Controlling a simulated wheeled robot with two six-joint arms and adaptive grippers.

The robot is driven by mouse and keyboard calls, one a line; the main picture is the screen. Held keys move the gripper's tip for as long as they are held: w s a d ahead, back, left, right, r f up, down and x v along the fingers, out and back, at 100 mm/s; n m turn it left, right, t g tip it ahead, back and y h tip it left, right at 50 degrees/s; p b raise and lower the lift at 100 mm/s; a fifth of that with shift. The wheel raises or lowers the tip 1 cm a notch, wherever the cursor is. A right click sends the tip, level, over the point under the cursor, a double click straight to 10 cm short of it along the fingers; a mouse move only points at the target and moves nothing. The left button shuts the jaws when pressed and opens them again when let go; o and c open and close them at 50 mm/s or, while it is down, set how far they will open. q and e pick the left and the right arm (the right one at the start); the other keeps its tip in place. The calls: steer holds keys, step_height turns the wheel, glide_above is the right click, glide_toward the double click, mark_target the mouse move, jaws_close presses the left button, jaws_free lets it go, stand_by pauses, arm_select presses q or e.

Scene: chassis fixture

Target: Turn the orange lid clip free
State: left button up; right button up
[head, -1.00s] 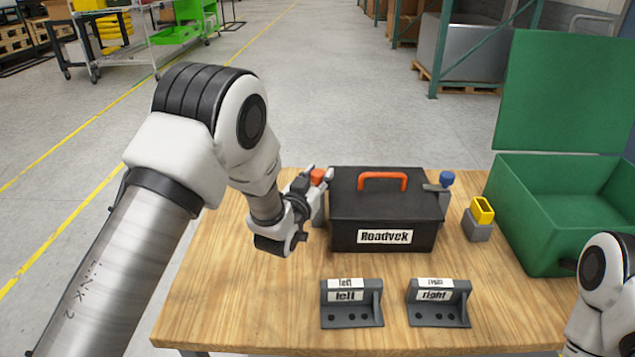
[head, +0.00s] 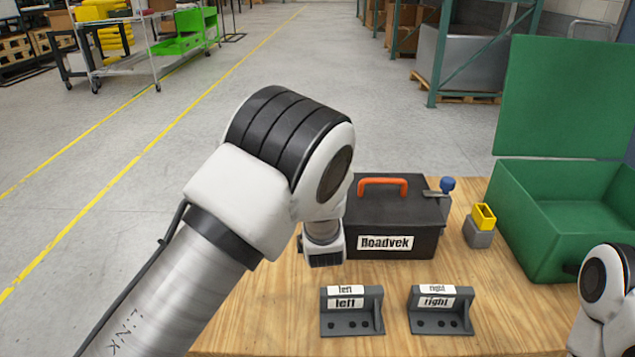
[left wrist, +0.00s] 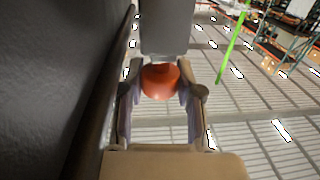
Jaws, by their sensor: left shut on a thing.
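The black box (head: 420,237) labelled Roadvek stands on the table with an orange handle on its lid. The orange lid clip (left wrist: 158,80) shows in the left wrist view as a round orange cap below a grey bracket. My left gripper (left wrist: 161,90) has a finger on each side of the clip and is shut on it, close beside the dark box wall. In the head view my left arm hides the clip, the fingers and the box's left side. A blue clip (head: 447,185) sits at the box's right side. My right gripper is out of view.
Two grey brackets, labelled left (head: 352,312) and right (head: 440,312), stand in front of the box. A yellow piece on a grey block (head: 481,228) stands right of it. An open green crate (head: 555,235) stands at the table's right. The front-left wood is clear.

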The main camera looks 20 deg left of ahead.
arm_select(q)
steer(key=o, duration=1.2)
steer(key=shift+w+f, duration=0.1)
steer(key=shift+h, duration=0.3)
